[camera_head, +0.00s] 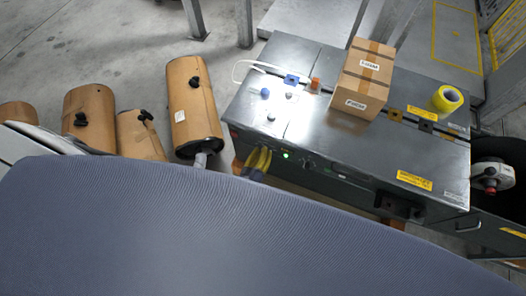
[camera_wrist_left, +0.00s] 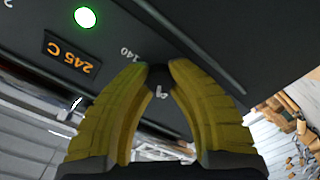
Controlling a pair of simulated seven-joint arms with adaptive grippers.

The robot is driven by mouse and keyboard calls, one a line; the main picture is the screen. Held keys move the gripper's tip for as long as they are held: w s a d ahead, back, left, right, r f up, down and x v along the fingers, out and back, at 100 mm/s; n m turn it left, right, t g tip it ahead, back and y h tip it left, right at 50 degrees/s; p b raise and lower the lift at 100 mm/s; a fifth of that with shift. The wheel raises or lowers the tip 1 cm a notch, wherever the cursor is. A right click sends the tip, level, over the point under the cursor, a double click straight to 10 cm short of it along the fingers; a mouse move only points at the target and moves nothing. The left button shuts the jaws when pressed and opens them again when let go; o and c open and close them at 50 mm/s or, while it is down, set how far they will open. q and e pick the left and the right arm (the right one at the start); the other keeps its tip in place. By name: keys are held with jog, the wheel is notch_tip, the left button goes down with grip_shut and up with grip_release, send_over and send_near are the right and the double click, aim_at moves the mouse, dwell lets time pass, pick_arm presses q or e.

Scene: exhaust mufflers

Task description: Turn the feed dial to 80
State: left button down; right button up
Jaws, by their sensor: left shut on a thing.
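My left gripper (camera_head: 258,160) has yellow fingers and is at the front panel of the grey machine (camera_head: 255,115), left of its green light. In the left wrist view, the yellow fingertips (camera_wrist_left: 158,80) are shut on a small dark dial (camera_wrist_left: 158,92) with a white mark. The number 140 is printed on the panel beside it; the rest of its scale is hidden or too small to read. In the head view the fingers hide this dial. My right gripper is not in view.
An orange display (camera_wrist_left: 72,53) reads 245 C near a green light (camera_wrist_left: 85,17). On the machine top are a cardboard box (camera_head: 362,80), a yellow tape roll (camera_head: 446,99) and small blue parts.

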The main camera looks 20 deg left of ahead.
pick_arm(q)
jog(key=shift+n, duration=1)
jog(key=c, duration=1.1)
grip_release()
jog(key=shift+s, duration=0.1)
jog(key=s, duration=1.1)
jog(key=shift+s+a, duration=0.3)
jog(key=shift+s, duration=0.1)
